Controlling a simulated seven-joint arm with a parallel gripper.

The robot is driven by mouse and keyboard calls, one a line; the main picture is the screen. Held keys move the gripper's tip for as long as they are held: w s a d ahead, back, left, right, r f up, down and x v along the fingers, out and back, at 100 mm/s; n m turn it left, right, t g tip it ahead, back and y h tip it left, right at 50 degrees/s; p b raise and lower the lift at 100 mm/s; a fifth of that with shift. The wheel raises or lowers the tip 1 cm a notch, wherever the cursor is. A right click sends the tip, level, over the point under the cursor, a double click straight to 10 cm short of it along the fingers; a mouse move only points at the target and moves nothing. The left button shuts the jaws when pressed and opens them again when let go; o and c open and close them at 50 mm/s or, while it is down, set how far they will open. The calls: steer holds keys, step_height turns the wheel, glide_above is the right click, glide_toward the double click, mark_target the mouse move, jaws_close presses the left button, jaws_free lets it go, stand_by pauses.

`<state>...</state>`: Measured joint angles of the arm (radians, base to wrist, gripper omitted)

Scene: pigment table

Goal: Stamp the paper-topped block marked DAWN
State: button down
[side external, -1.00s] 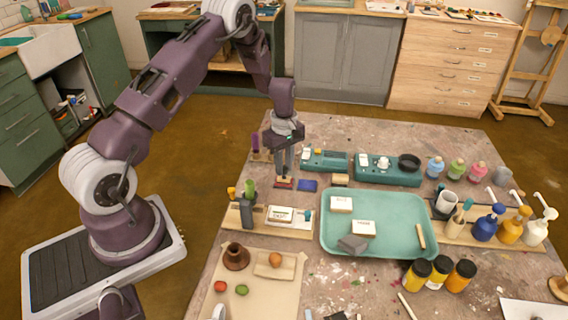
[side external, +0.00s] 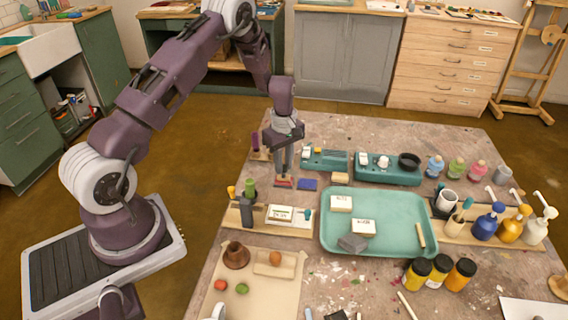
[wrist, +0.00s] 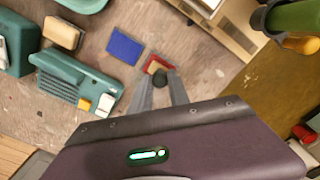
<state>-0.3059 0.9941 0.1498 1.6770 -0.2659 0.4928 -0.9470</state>
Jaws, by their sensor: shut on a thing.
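My gripper (side external: 284,172) points down at the far left part of the table, shut on the dark round knob of a stamp (wrist: 160,80). The stamp is at the red ink pad (side external: 283,184); the fingers hide most of it, and I cannot tell whether it touches the pad. The red pad also shows in the wrist view (wrist: 156,64). A blue ink pad (side external: 307,185) lies just right of it. Paper-topped blocks stand in the tray, one at the back (side external: 341,203) and one further forward (side external: 363,227). Another (side external: 280,214) sits on a wooden board. Their lettering is too small to read.
The teal tray (side external: 400,200) also holds a grey block (side external: 352,243) and a wooden stick. Green devices (side external: 388,172) stand behind it. Pump bottles (side external: 485,228) and capped jars (side external: 438,270) stand to the right.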

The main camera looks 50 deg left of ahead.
steer(key=shift+r, duration=3.4)
steer(key=s+d+r, duration=0.2)
steer(key=s+d, duration=0.6)
steer(key=d, duration=0.2)
steer(key=shift+s+d+f, duration=0.1)
steer(key=shift+d+f, duration=0.05)
steer(key=shift+f, duration=2.75)
steer(key=shift+f, duration=0.6)
